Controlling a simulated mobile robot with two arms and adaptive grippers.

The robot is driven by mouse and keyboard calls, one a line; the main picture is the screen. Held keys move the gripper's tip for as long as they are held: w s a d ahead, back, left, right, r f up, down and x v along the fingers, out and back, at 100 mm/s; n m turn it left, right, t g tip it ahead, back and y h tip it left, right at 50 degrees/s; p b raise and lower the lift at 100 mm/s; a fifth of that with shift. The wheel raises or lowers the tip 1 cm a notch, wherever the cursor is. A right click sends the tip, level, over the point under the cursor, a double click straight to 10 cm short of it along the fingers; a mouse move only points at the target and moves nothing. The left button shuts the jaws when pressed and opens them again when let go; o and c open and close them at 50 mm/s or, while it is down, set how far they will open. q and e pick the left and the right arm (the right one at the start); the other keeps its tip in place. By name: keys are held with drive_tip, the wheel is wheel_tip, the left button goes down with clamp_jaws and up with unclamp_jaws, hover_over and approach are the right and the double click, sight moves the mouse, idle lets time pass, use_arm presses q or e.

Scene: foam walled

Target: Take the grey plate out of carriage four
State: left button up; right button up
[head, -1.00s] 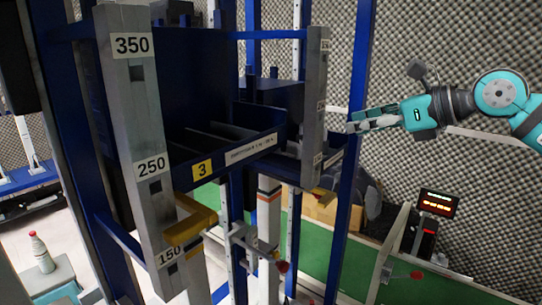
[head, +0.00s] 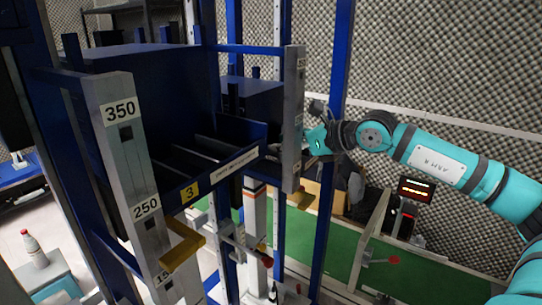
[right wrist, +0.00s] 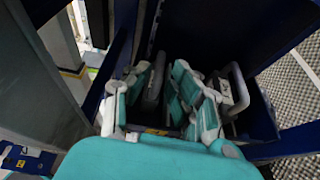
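In the right wrist view, my right gripper (right wrist: 158,88) reaches into a dark blue carriage with a small yellow label, likely carriage four (right wrist: 262,128). Its two teal and grey fingers are apart. A grey plate (right wrist: 154,84) stands on edge between them; I cannot tell whether either finger touches it. A second grey item with a loop-like rim (right wrist: 237,88) stands right of the fingers. In the head view, the carriage (head: 250,98) is behind carriage three (head: 190,150), and my right gripper is hidden behind its grey post. My left gripper is not in view.
Grey posts (head: 128,150) marked 350 and 250 and blue uprights (head: 335,120) stand close around the carriages. A lit display (head: 416,189) stands at the right over a green surface (head: 345,255). A bottle (head: 35,248) stands at the lower left.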

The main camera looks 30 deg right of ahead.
sight(271, 159)
drive_tip(key=shift+p+x, duration=0.4)
drive_tip(key=shift+x, duration=1.15)
drive_tip(key=shift+s+d, duration=0.1)
drive_tip(key=shift+c, duration=0.5)
clamp_jaws()
drive_tip(key=shift+r, duration=0.1)
